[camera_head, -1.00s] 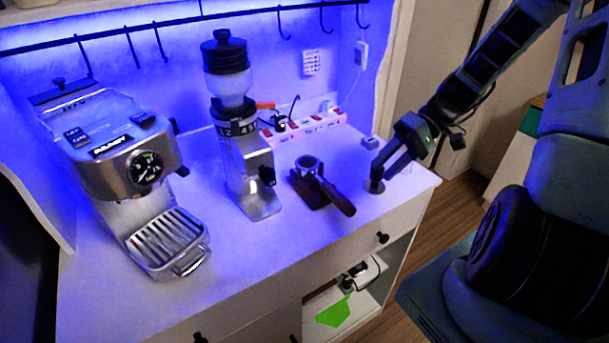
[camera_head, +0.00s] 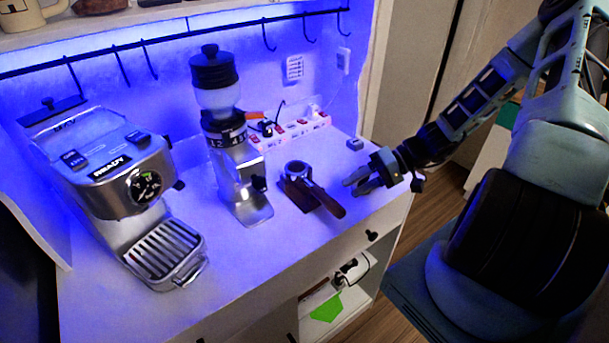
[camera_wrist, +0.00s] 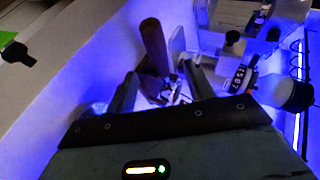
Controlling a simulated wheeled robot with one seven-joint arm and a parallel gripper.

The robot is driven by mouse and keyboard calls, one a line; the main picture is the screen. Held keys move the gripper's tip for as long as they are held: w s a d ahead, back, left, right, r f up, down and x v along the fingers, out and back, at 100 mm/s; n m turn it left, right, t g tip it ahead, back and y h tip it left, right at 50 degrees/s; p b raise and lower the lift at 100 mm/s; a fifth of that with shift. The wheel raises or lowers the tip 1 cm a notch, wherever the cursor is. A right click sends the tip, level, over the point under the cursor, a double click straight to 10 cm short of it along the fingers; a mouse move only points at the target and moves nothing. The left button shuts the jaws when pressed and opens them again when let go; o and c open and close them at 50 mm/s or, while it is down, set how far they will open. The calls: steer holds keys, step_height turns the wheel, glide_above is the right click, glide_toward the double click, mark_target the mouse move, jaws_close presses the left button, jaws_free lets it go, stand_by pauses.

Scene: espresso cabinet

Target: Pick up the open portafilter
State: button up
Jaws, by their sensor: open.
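The portafilter (camera_head: 319,193) rests on a dark stand (camera_head: 301,196) on the white counter, right of the grinder. Its metal ring is toward the back and its brown wooden handle points to the front right. My gripper (camera_head: 353,184) is open and empty, just right of the portafilter and apart from it in the head view. In the wrist view the handle (camera_wrist: 153,44) stands up beyond and between the fingers of my gripper (camera_wrist: 150,84). The portafilter's head is partly hidden there.
The grinder (camera_head: 235,165) stands left of the portafilter, and the espresso machine (camera_head: 125,180) farther left. A power strip (camera_head: 293,132) lies along the back. The front of the counter is clear.

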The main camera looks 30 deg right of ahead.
mark_target(315, 189)
steer(key=shift+p+x, duration=1.4)
steer(key=shift+x, duration=1.35)
steer(key=shift+w+a+f, duration=0.3)
steer(key=shift+a+f, duration=0.1)
steer(key=shift+c, duration=0.3)
steer(key=c, duration=1)
jaws_close()
steer(key=shift+r, duration=0.2)
